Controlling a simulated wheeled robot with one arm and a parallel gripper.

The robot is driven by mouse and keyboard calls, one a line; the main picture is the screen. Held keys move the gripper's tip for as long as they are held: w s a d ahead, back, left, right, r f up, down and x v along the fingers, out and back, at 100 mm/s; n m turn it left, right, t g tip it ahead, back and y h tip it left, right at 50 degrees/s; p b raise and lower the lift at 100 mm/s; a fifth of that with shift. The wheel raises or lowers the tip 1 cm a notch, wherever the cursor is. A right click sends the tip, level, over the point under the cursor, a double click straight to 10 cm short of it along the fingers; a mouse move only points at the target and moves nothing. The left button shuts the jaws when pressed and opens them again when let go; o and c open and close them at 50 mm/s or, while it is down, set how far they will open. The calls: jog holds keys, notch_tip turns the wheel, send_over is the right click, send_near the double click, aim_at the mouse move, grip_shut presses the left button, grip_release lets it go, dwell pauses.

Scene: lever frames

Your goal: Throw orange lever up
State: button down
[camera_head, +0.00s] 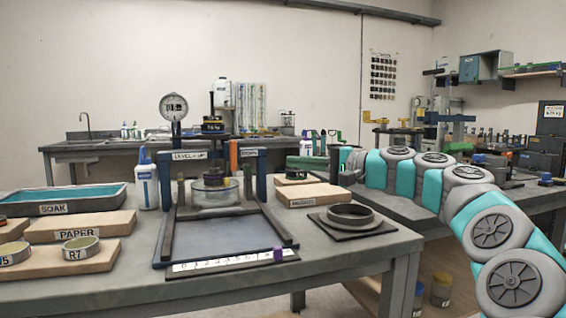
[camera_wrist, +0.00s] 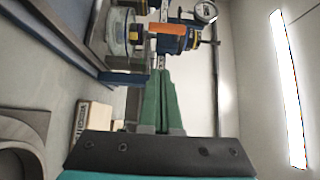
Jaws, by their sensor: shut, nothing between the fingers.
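The orange lever (camera_head: 234,156) stands upright on the blue press frame (camera_head: 262,172), beside its label plate, in the head view. In the wrist view the orange lever (camera_wrist: 168,29) lies sideways across the top, beyond my fingertips. My gripper (camera_head: 290,162) reaches in from the right with green fingers, to the right of the frame and apart from the lever. In the wrist view my gripper (camera_wrist: 162,73) has its fingers together, with nothing between them.
A wooden block (camera_head: 312,195) and a dark ring (camera_head: 350,215) lie on the right. A white bottle (camera_head: 147,183), a teal tray (camera_head: 65,198) and labelled boards stand left.

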jog(key=w+a, duration=0.3)
jog(key=a, duration=0.8)
jog(key=shift+p, duration=0.45)
jog(key=shift+s+a+f+b, duration=0.15)
jog(key=shift+a+f+b, duration=0.05)
jog(key=shift+b, duration=0.25)
